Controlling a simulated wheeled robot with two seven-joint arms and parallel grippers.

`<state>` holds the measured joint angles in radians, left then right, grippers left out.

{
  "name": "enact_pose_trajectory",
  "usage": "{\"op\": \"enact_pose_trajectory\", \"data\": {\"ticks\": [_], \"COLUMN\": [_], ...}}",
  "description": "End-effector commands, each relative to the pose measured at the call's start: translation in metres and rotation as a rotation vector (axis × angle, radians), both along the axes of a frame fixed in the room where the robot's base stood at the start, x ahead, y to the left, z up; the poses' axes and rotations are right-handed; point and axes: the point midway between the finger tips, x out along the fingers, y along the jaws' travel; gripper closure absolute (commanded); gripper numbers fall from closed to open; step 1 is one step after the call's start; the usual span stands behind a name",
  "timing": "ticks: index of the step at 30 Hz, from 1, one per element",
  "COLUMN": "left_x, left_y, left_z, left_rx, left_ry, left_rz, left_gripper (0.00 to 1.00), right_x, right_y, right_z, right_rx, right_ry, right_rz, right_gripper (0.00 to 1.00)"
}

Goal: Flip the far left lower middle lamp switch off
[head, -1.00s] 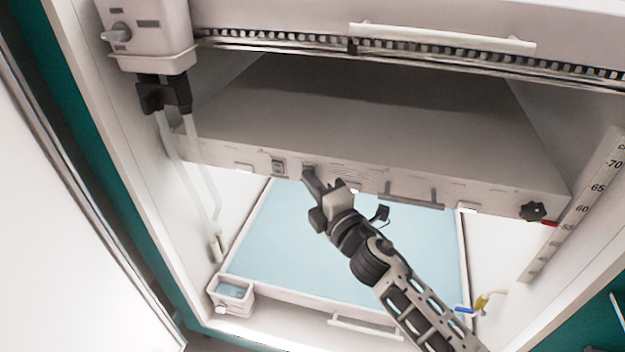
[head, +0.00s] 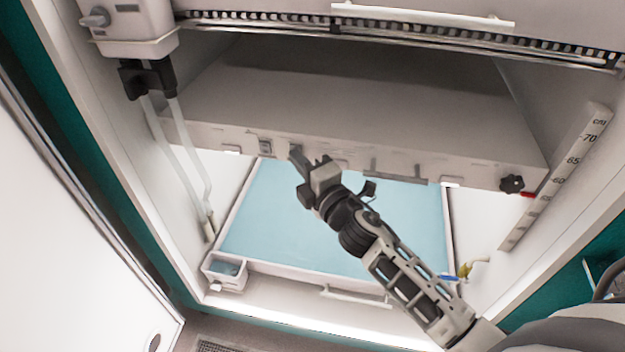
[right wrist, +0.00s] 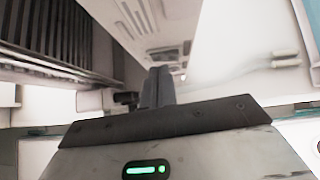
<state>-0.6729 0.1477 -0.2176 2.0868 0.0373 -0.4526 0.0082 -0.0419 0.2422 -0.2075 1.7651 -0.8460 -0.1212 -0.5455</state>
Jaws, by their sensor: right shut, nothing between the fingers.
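The lamp housing (head: 455,168) spans the chamber, with a row of small fittings along its front edge. A small grey lamp switch (head: 265,147) shows on that edge, left of my right gripper. My right gripper (head: 296,154) is shut and empty, its tips at the front edge just right of this switch. The tips cover part of the edge, and I cannot tell whether they touch a switch there. In the right wrist view the closed fingers (right wrist: 157,87) point towards a pale panel with slots. The switch positions are too small to read. My left gripper is out of view.
A blue-surfaced tray (head: 270,225) lies below the housing. Pale tubes (head: 190,160) hang at the left. A black knob (head: 512,184) and a height scale (head: 560,170) are at the right. A small box (head: 225,270) stands at the tray's front left corner.

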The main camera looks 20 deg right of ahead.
Motion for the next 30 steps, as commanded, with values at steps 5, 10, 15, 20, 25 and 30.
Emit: {"op": "enact_pose_trajectory", "data": {"ticks": [5, 10, 15, 20, 25, 30], "left_x": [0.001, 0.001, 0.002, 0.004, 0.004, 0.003], "left_y": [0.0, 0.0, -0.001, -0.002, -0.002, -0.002], "left_z": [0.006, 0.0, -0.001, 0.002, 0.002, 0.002], "left_rx": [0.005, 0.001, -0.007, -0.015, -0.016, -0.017], "left_ry": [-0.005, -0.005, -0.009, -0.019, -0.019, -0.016], "left_rz": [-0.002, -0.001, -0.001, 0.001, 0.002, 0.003], "left_gripper": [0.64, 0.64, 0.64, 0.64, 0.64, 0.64], "right_x": [-0.02, -0.062, -0.094, -0.11, -0.114, -0.114], "right_y": [0.029, 0.019, 0.015, 0.012, 0.011, 0.011], "right_z": [0.005, 0.005, 0.009, 0.011, 0.013, 0.013], "right_rx": [0.007, 0.004, 0.004, 0.003, 0.004, 0.004], "right_ry": [0.001, 0.003, 0.001, -0.001, -0.002, -0.002], "right_rz": [0.019, 0.019, 0.019, 0.019, 0.019, 0.019], "right_gripper": [1.0, 1.0, 1.0, 1.0, 1.0, 1.0]}}
